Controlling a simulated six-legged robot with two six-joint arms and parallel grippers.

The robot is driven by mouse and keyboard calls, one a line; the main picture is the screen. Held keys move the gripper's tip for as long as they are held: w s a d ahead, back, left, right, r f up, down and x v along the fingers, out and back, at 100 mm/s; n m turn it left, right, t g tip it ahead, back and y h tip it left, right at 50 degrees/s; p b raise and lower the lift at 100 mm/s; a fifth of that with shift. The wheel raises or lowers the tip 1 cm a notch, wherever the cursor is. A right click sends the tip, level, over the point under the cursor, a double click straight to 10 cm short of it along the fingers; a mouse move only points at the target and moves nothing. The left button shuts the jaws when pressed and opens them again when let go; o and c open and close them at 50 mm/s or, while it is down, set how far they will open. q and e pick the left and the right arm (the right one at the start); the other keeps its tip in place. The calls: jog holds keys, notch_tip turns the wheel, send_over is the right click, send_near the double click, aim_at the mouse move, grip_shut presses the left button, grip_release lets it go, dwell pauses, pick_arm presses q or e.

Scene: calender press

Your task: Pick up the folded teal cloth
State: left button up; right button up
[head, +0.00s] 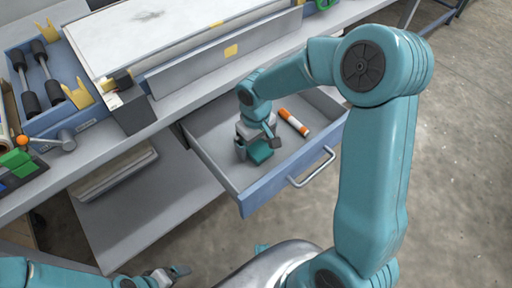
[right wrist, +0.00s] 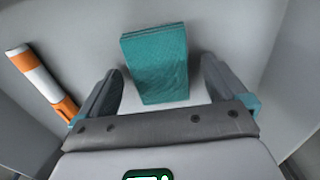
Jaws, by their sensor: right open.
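The folded teal cloth (head: 260,153) lies in the open drawer, partly hidden by my right gripper in the head view. In the right wrist view the cloth (right wrist: 156,64) is a small teal block lying between and ahead of the fingers. My right gripper (head: 258,146) is down inside the drawer, over the cloth. It is open, with one finger on each side of the cloth's near end (right wrist: 160,90) and visible gaps to both. My left gripper (head: 172,273) is at the bottom left of the head view, away from the drawer; its jaw state is unclear.
The open drawer (head: 262,194) has a blue front and a metal handle (head: 312,168). An orange and white marker (head: 293,122) lies in it to the right of the cloth. The workbench with the press (head: 170,45) stands behind. A lower shelf (head: 150,205) is at left.

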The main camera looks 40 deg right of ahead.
jog(key=shift+r, duration=0.1)
jog(key=shift+c, duration=0.3)
jog(key=c, duration=1.2)
jog(key=shift+o, duration=0.2)
jog(key=shift+r, duration=0.1)
